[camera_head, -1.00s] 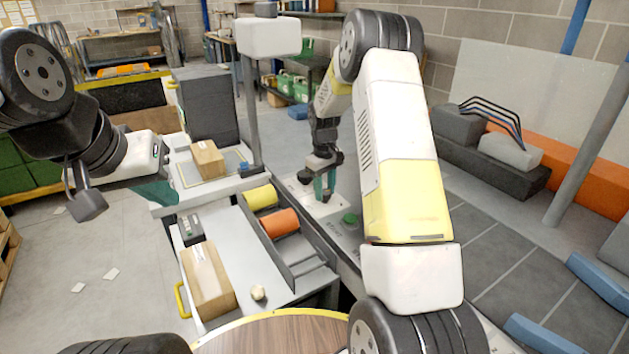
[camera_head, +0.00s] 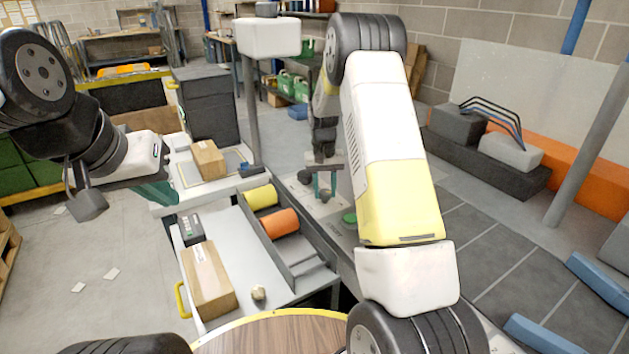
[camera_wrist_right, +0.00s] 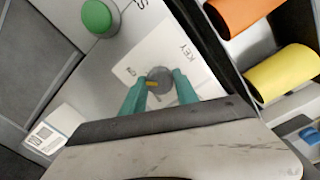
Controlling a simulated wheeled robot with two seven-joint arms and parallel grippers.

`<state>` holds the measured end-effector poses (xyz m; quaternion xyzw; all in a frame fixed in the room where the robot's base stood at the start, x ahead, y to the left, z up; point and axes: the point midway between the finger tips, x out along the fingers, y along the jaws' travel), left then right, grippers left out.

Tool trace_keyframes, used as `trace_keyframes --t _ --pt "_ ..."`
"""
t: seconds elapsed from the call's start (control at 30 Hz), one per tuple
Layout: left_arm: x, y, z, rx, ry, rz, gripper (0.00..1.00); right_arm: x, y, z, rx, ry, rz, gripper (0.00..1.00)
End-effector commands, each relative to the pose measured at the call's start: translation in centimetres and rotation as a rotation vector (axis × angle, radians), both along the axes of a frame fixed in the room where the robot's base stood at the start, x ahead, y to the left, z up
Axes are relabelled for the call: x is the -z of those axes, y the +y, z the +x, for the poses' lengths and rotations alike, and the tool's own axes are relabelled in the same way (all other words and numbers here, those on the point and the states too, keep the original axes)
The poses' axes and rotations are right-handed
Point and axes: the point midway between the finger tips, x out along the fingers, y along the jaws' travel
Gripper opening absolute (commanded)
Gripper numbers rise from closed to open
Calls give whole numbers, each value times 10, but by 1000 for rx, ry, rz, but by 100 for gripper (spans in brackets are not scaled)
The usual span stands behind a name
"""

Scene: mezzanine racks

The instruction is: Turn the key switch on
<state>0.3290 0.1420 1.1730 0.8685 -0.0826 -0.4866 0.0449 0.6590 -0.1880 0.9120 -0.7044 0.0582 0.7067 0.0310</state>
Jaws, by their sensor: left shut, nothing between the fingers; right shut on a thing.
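The key switch (camera_wrist_right: 160,80) is a round dark grey knob with a yellow mark, on a pale panel by the printed word KEY, in the right wrist view. The yellow mark lies nearly level, on the knob's left side. My right gripper (camera_wrist_right: 160,90) has its teal fingers on both sides of the knob, shut on it. In the head view my right gripper (camera_head: 325,187) points down at the panel; the knob itself cannot be made out there. My left gripper (camera_head: 155,192), shut and empty, is at the left, far from the switch.
A green button (camera_wrist_right: 97,16) sits on the same panel near the switch. An orange roller (camera_head: 280,223) and a yellow roller (camera_head: 261,197) lie beside the panel. Cardboard boxes (camera_head: 208,282) (camera_head: 208,160) rest on the benches to the left.

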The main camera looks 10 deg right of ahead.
Motion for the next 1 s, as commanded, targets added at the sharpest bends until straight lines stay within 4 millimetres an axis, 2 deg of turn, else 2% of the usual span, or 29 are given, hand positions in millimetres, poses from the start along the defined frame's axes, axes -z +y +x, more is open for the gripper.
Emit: trace_keyframes --t 0.43,0.47,0.57,0.87,1.0 --pt "0 0 0 0 0 0 0 -1 0 1 13 -5 0 0" --pt "0 0 0 0 0 0 0 -2 0 1 12 -5 0 38" --pt "0 0 0 0 0 0 0 -1 0 1 12 -5 0 57" --pt "0 0 0 0 0 0 0 -1 0 1 11 -2 1 58" --pt "0 0 0 0 0 0 0 -12 0 1 11 -5 0 58"
